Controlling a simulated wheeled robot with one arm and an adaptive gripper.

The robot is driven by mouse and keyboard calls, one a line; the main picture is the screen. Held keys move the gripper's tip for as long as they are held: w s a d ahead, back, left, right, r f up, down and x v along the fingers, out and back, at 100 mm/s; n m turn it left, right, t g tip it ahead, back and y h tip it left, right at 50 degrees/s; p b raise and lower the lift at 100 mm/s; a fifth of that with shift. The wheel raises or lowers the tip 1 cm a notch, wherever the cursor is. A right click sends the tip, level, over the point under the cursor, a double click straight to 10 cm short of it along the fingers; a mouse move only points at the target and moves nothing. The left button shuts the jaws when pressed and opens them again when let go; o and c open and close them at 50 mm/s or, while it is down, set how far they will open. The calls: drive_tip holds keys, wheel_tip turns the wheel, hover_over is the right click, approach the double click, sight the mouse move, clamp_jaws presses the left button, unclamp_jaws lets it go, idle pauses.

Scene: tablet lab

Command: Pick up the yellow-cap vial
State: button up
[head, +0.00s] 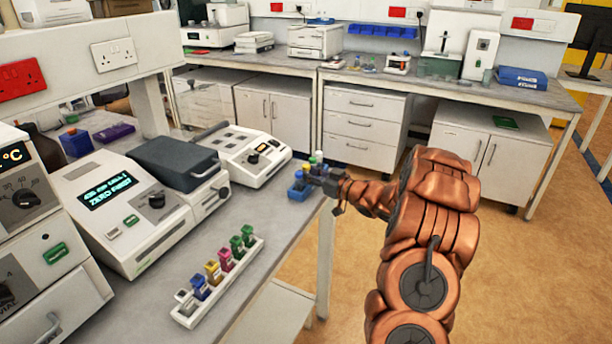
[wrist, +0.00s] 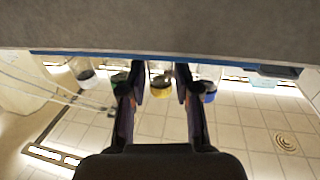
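The yellow-cap vial (wrist: 160,82) appears in the wrist view between the two fingers of my gripper (wrist: 161,78). The fingers are apart, with a narrow gap showing on each side of the vial. A green-cap vial (wrist: 119,82) is just outside the left finger, and a blue-cap vial (wrist: 208,92) is just outside the right finger. In the head view, my gripper (head: 332,182) is at the bench corner beside the small blue rack (head: 298,191). The blue-cap vial (head: 298,175) and green-cap vial (head: 318,156) show there; the yellow cap is hard to make out.
A white strip with several coloured clips (head: 218,282) lies along the bench front. A white instrument (head: 240,153) stands just left of the rack, and a meter with a display (head: 115,205) further left. Open floor lies right of the bench edge.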

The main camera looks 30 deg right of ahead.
clamp_jaws()
idle(0.4)
drive_tip(key=shift+r+b, duration=0.3)
drive_tip(key=shift+r, duration=0.55)
wheel_tip(320, 180, up, 2)
drive_tip(key=s+a+r+b, duration=0.1)
drive_tip(key=s+a+b, duration=0.2)
drive_tip(key=s, duration=1.2)
drive_tip(key=shift+s+a+r, duration=0.15)
drive_tip(key=shift+s+a, duration=0.05)
drive_tip(key=shift+s, duration=0.15)
